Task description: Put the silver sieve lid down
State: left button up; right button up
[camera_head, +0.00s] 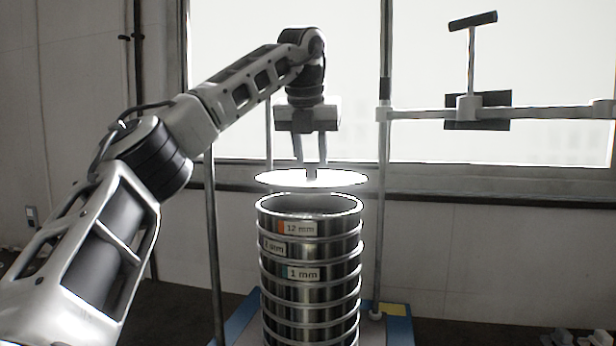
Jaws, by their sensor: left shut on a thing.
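The silver sieve lid (275,179) is a bright round disc with a small knob on top. My left gripper (311,168) comes down from above and is shut on the lid's knob. It holds the lid roughly level, a little above the sieve stack (310,271), with a visible gap between lid and top rim. The stack is a column of metal sieves with labels such as 12 mm and 1 mm. Its top ring looks open under the lid. My right gripper is not in view.
Vertical rods (383,230) of the shaker frame stand beside the stack. A clamp bar (550,112) with a T-handle (472,50) reaches out to the right, above lid height. The blue shaker base (398,328) is below. A window is behind.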

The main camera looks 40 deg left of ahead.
aim_at(307, 168)
pick_arm(q)
jog(key=shift+w+a+f, duration=0.2)
jog(key=shift+a+f, duration=0.2)
jog(key=shift+f, duration=0.15)
jog(key=f, duration=0.3)
jog(key=shift+w+a+f, duration=0.1)
jog(key=shift+a, duration=0.15)
jog(key=shift+d+f, duration=0.1)
jog(key=shift+f, duration=0.1)
jog(key=o, duration=1.1)
jog(key=shift+c, duration=0.2)
jog(key=shift+r, duration=0.2)
jog(key=v, duration=1.2)
